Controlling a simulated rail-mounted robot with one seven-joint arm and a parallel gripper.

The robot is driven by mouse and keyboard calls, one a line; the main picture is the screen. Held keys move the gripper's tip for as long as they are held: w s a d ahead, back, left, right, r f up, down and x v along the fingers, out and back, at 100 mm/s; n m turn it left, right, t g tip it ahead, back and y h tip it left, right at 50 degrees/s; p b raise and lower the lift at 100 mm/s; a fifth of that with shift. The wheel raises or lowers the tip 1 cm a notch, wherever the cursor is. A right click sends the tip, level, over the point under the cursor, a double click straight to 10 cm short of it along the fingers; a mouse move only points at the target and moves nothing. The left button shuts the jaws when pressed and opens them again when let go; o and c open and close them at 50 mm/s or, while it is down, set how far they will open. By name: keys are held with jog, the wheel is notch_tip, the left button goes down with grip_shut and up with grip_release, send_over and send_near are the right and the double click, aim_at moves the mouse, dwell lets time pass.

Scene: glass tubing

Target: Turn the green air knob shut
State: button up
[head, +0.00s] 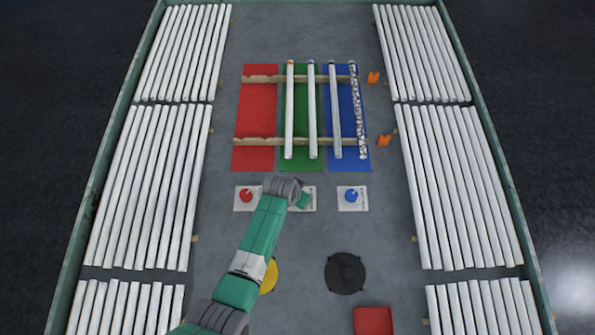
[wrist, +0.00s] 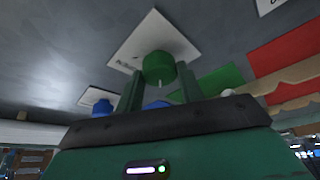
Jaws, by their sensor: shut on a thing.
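The green air knob (wrist: 158,67) sits on a white plate (wrist: 147,38) with dark lettering in the wrist view. My gripper (wrist: 160,86) has one green finger on each side of the knob and is shut on it. A small pale mark shows on the knob's edge. In the head view my wrist covers the green knob, and only part of its white plate (head: 311,204) shows between the red and blue knobs. I cannot tell the knob's exact turn angle.
The red knob (head: 246,196) stands on its plate to the left, the blue knob (head: 351,195) to the right. Glass tubes (head: 312,115) lie on wooden rails (head: 258,142) behind. A black disc (head: 345,272), a yellow disc (head: 269,276) and a red tray (head: 372,321) lie nearer.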

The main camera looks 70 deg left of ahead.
dwell(0.4)
jog(key=o, duration=1)
jog(key=p+v, duration=0.2)
jog(key=v, duration=0.6)
jog(key=shift+f, duration=0.1)
